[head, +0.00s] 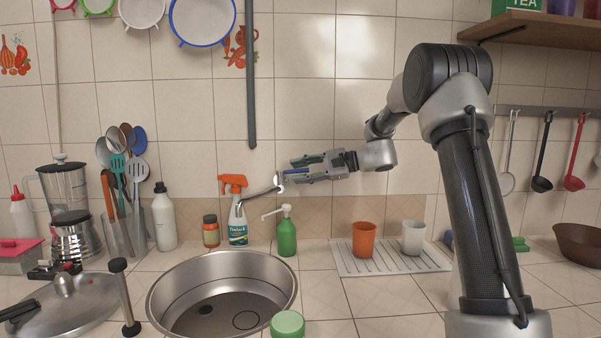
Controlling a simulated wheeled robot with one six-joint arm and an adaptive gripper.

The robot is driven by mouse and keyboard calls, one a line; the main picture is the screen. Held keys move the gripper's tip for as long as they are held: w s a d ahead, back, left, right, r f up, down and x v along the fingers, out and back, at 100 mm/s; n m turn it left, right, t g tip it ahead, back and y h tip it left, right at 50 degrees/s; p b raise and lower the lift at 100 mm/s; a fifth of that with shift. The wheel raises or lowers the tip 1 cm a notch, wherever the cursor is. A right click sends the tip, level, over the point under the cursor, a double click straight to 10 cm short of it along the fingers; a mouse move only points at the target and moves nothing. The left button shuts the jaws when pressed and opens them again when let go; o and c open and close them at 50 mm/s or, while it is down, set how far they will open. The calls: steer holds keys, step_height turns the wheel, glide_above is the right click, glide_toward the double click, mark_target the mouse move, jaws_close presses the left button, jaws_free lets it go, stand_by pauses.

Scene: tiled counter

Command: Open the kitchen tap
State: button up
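The kitchen tap (262,193) is a slim metal spout that comes out from the tiled wall above the back right of the round steel sink (160,300). Its spout runs left and bends down in front of the orange-topped spray bottle. A small light-coloured part of the tap (278,181) shows at its right end, close to my fingertips. My gripper (289,170) reaches in from the right, pointing left, with its fingers apart and nothing seen between them. I cannot tell whether a finger touches the tap. No water shows at the spout.
The spray bottle (237,222), an orange-brown jar (211,231) and a green pump bottle (287,236) stand behind the sink. An orange cup (364,240) and a white cup (413,238) are on a drying rack (392,262). A grey pipe (251,75) runs down the wall above.

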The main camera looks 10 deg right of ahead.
steer(key=shift+c, duration=0.2)
jaws_close()
steer(key=shift+s+a+f+m+t+h, duration=0.1)
steer(key=shift+s+a+m+t+h, duration=0.45)
steer(key=shift+m+t+h, duration=0.85)
steer(key=shift+s+a+r+m+t+h, duration=0.1)
steer(key=shift+s+a+m+t+h, duration=0.2)
steer(key=shift+s+m+t+h, duration=0.85)
steer(key=shift+s+a+f+m+t+h, duration=0.1)
steer(key=shift+s+a+m+t+h, duration=0.25)
steer(key=shift+m+t+h, duration=1.4)
steer(key=shift+a, duration=0.1)
steer(key=shift+w, duration=0.1)
